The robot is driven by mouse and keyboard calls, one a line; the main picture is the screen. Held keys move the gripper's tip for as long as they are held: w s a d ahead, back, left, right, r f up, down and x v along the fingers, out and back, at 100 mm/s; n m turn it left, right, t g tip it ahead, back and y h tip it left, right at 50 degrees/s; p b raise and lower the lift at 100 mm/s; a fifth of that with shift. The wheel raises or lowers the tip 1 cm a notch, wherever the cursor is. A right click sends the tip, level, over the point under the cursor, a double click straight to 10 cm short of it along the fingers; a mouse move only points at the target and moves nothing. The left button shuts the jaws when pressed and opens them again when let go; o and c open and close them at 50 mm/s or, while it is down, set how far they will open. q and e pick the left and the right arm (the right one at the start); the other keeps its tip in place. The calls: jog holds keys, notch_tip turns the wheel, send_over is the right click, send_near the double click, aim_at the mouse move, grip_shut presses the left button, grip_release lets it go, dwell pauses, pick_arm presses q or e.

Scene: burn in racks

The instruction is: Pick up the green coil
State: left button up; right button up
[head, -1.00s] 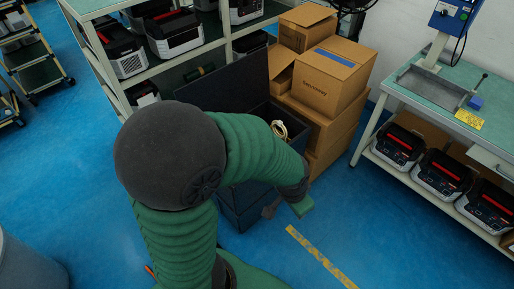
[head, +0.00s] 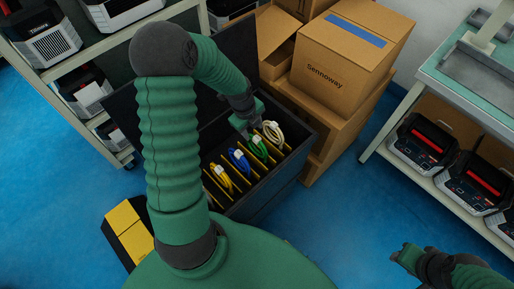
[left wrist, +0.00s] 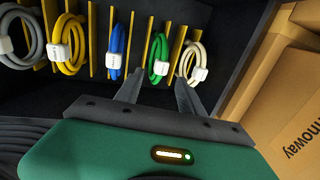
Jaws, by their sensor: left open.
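The green coil (head: 259,150) stands in a slot of the dark open bin (head: 262,208), between the blue coil (head: 239,161) and the off-white coil (head: 274,134). It has a white tag. In the left wrist view the green coil (left wrist: 159,56) shows just beyond the fingertips, roughly between them. My left gripper (head: 247,127) is open and empty above the bin, close to the green and off-white coils; it also shows in the left wrist view (left wrist: 159,86). My right gripper (head: 405,256) is over the floor at the lower right, away from the bin.
Yellow dividers separate the coils. A yellow coil (left wrist: 69,44) and a grey coil (left wrist: 22,36) stand farther left. Cardboard boxes (head: 345,62) are stacked right beside the bin. A shelf (head: 105,42) is at the left, a workbench (head: 450,85) at the right.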

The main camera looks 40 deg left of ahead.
aim_at(255, 138)
pick_arm(q)
jog(key=f, duration=0.1)
jog(key=d+f+b, duration=0.1)
jog(key=f, duration=0.2)
jog(key=shift+w+d+f, duration=0.25)
jog(key=shift+w+d, duration=0.1)
jog(key=shift+w, duration=0.05)
jog(key=f, duration=0.1)
jog(key=a+f, duration=0.1)
jog(key=w+f+b, duration=0.1)
jog(key=shift+a+f, duration=0.35)
jog(key=shift+a, duration=0.05)
jog(key=f, duration=0.1)
jog(key=f+b, duration=0.2)
jog(key=shift+w+d+f, duration=0.25)
jog(key=shift+w+f, duration=0.1)
jog(key=shift+f, duration=0.05)
jog(key=shift+w+d+f, duration=0.1)
jog(key=shift+w+f, duration=0.05)
jog(key=shift+f, duration=0.05)
jog(key=shift+r, duration=0.1)
pick_arm(e)
jog(key=f, duration=0.2)
jog(key=d+f, duration=0.1)
jog(key=f, duration=0.2)
